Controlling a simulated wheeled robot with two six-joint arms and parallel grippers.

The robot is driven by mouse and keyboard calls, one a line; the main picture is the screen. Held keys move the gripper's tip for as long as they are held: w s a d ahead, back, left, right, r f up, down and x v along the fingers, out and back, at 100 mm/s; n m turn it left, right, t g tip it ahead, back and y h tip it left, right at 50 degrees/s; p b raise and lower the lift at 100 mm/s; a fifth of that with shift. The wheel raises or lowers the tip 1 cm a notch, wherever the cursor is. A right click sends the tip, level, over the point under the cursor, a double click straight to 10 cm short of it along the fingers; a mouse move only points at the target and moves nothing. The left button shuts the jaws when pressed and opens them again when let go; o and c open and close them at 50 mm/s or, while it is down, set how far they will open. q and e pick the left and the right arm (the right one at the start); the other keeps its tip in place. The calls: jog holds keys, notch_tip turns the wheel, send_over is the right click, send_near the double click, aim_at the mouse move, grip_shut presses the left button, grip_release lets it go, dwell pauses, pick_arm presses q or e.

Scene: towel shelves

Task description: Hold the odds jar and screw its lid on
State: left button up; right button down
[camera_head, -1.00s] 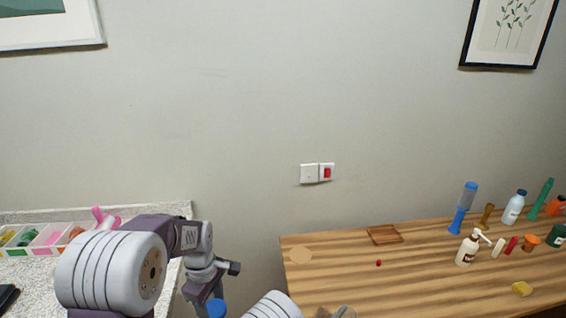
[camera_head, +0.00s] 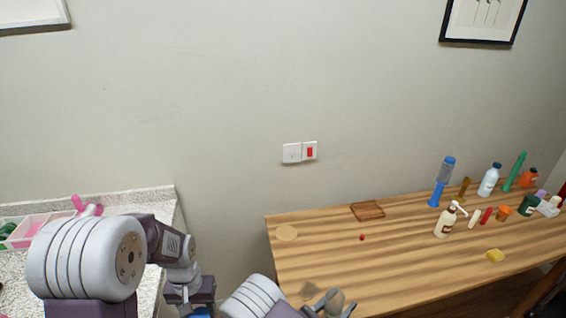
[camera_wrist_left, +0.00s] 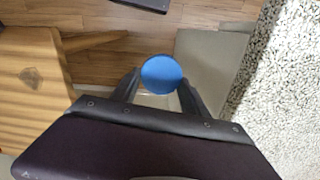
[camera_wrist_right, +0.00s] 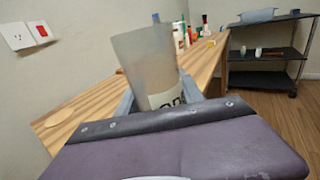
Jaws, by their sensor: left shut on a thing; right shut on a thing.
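My left gripper (camera_wrist_left: 160,88) is shut on a round blue lid (camera_wrist_left: 161,73) in the left wrist view, held above the gap between the counter and the wooden table. In the head view only a sliver of blue shows at the bottom edge. My right gripper (camera_wrist_right: 157,92) is shut on the odds jar (camera_wrist_right: 148,62), a translucent grey cylinder with a partly hidden pale label. The jar looks slightly tilted in the right wrist view. The lid and jar are apart.
The wooden table (camera_head: 330,255) holds a brown tray (camera_head: 367,210), a pump bottle (camera_head: 446,222), a yellow sponge (camera_head: 495,256) and several bottles toward the right. A speckled counter (camera_head: 150,205) with a pink bin (camera_head: 32,230) is at left. The table's left half is mostly clear.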

jog(key=w+a+r+n+t+y, duration=0.1)
jog(key=a+n+t+y, duration=0.2)
jog(key=a, duration=1.1)
jog(key=shift+w+a+r+t+y, duration=0.2)
jog(key=shift+w+r+t+y, duration=0.15)
jog(key=shift+y, duration=0.15)
pick_arm(q)
jog(key=shift+s, duration=0.5)
jog(key=shift+n, duration=0.3)
jog(key=r, duration=0.2)
jog(key=d+r, duration=0.1)
jog(key=r, duration=0.1)
jog(key=shift+w+d+r, duration=0.1)
jog(key=shift+w, duration=0.25)
jog(key=d+r+m, duration=0.2)
jog(key=d+r, duration=0.4)
jog(key=d, duration=0.4)
jog(key=d+r+m, duration=0.3)
jog(key=d+r, duration=0.3)
jog(key=d, duration=0.4)
jog(key=shift+w+r+m, duration=0.15)
jog(key=shift+w+m, duration=0.15)
